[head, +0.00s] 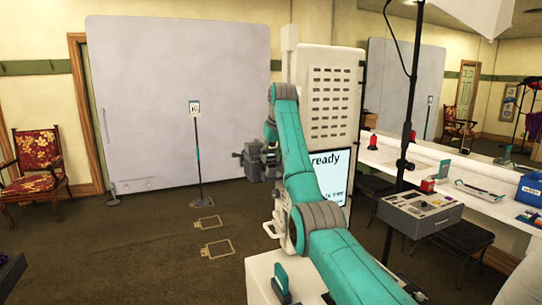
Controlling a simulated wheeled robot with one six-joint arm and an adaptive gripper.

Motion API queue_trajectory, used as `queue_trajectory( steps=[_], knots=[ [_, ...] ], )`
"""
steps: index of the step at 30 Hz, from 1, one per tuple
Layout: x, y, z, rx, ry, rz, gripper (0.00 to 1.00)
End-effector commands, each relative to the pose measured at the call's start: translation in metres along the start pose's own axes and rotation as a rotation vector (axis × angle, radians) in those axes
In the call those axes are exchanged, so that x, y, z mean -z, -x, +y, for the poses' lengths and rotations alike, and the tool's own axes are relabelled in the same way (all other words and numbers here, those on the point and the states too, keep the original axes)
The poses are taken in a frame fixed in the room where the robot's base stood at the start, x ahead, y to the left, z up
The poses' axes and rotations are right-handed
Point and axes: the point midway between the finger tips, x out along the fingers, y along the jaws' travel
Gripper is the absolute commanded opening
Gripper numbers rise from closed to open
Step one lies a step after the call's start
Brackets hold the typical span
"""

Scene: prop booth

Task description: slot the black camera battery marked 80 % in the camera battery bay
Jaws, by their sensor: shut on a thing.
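My gripper (268,165) is at the end of the teal arm, in front of the white cabinet's left edge. It is small, dark and partly merged with the grey wrist parts beside it. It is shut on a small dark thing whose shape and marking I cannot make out. No 80 % label can be read. I cannot pick out the camera or its battery bay.
A white vented cabinet (332,85) has a screen (336,162) reading "ready". At right are a grey box with small items (419,214) and a long white counter (400,160). A thin sign stand (198,150) is left.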

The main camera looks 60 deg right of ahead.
Motion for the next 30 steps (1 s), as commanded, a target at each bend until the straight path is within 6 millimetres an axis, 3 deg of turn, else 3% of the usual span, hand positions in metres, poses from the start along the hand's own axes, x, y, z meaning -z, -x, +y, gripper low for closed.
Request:
queue_trajectory(
  steps=[30],
  knots=[
    [-0.0025,-0.0062,-0.0001,0.000,0.000,-0.001,0.04]
  ],
)
